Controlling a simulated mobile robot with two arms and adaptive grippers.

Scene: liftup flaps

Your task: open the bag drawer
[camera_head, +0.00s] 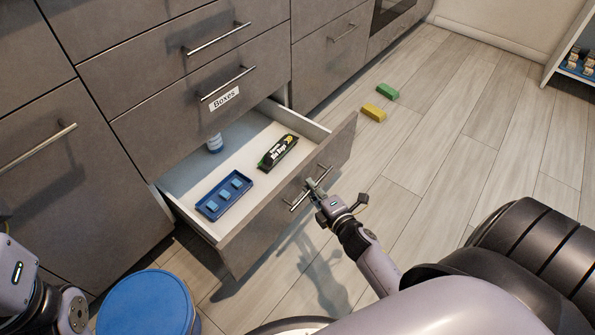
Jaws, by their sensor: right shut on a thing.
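The bottom drawer (262,229) stands pulled out from the grey cabinet. Inside it lie a black package of bags (277,152), a blue tray (224,194) with small blue blocks, and a pale cylindrical container (214,143) at the back. My right gripper (316,190) is shut on the drawer's bar handle (299,201). My left arm shows at the lower left edge, but its gripper fingers are not in view.
A closed drawer labelled "Boxes" (212,118) is above the open one. A blue round-topped bin (148,304) stands at the lower left. A green block (387,91) and a yellow block (374,113) lie on the floor.

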